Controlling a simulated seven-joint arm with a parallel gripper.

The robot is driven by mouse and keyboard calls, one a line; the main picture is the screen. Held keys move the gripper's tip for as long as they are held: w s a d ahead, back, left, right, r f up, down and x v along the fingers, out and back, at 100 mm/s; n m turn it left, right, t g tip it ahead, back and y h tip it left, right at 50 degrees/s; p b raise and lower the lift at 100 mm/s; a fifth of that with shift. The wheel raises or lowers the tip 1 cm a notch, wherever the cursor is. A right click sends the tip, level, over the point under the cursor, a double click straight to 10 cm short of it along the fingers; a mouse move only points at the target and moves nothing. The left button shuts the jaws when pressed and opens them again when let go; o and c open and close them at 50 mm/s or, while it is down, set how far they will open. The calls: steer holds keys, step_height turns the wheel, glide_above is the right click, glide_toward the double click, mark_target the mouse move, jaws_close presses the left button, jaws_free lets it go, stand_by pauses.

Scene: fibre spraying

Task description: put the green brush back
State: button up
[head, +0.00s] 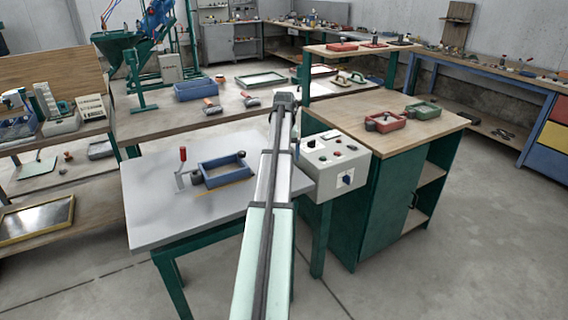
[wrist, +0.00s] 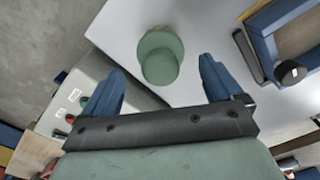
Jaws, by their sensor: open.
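In the wrist view, a green round-ended object (wrist: 160,58), which looks like the green brush, shows over the pale grey table top. It lies just ahead of and between the two blue fingers of my gripper (wrist: 161,72). The fingers are apart, and I see no contact with it. I cannot tell its height above the table. In the head view my arm covers that part of the table, and neither the brush nor my gripper can be made out there. A green tray (head: 424,112) with a dark knob beside it sits on the wooden-topped cabinet at right.
A blue tray (head: 225,171) with a dark knob and a red-handled crank (head: 183,158) stand on the grey table (head: 150,210). A control box (head: 330,168) adjoins the table's right side. A red tray (head: 386,122) is on the cabinet. The table's front left is clear.

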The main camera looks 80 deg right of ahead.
step_height(320, 180, up, 7)
steer(key=shift+f, duration=0.1)
steer(key=shift+w, duration=0.1)
stand_by(0.6)
